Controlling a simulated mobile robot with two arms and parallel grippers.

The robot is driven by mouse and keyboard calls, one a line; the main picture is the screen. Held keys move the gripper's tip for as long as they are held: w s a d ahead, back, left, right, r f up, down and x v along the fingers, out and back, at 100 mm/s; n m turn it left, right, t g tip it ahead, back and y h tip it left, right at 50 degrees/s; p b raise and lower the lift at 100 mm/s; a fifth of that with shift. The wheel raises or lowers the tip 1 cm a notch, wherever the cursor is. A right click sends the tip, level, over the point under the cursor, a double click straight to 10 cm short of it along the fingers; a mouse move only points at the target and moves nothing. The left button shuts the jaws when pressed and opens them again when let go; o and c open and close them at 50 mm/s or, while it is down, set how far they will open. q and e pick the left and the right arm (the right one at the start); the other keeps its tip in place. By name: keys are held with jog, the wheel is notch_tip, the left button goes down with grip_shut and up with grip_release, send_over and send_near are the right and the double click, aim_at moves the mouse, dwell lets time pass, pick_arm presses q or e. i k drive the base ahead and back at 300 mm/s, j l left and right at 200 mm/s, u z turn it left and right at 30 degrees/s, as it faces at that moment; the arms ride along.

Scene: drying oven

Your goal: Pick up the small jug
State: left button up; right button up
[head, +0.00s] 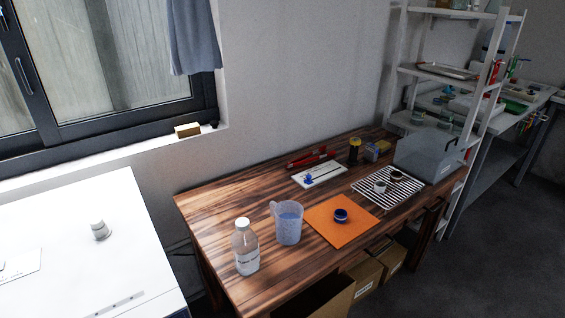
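A small translucent bluish jug (289,224) stands upright on the wooden table (215,210), near its front left part. Its handle is on the left side, toward the back. A clear bottle with a white cap (245,247) stands just left of the jug and a little nearer. An orange mat (326,232) lies just to the right of the jug. Neither of my grippers shows in the head view.
A dark blue ring-like item (341,215) sits on the mat. A wire rack (371,197) with small cups, a white tray (319,175) and a grey box (425,155) stand farther back. A white surface (60,230) is at left. Cardboard boxes (364,277) are below the table.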

aim_at(288, 214)
jog(key=i+l+u, duration=0.15)
jog(key=l+u, duration=0.2)
jog(key=i+l+u, duration=0.15)
jog(key=l+u, duration=0.2)
jog(key=l, duration=0.15)
jog(key=l+u, duration=0.35)
jog(key=i+l, duration=0.05)
jog(key=l, duration=0.05)
